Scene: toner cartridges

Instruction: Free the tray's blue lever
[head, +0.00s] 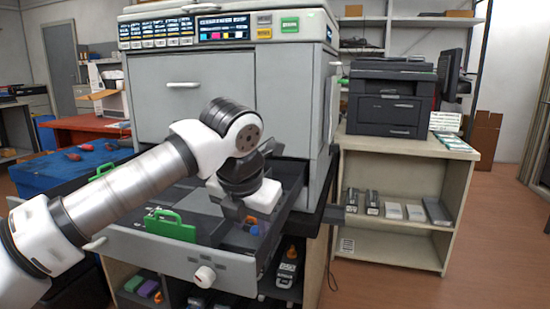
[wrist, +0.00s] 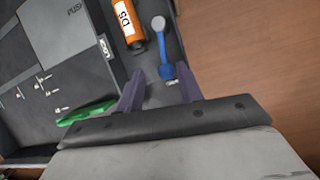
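The blue lever (wrist: 163,48) shows in the wrist view, a long blue bar with a round pale-blue end, lying along the right side of the open tray (head: 215,262). Its lower end lies just ahead of and between my fingertips. My gripper (wrist: 160,72) is open, one dark finger on each side of that end, with nothing held. Contact with the lever cannot be made out. An orange cylinder with a white label (wrist: 128,22) lies just left of the lever. In the head view my gripper (head: 240,208) is low over the tray's right part and hides much of it.
A green handle (head: 170,226) stands in the tray left of my gripper; it also shows in the wrist view (wrist: 85,112). A white knob (head: 205,276) is on the tray front. The grey copier body (head: 215,95) rises behind. A shelf unit (head: 395,215) stands right.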

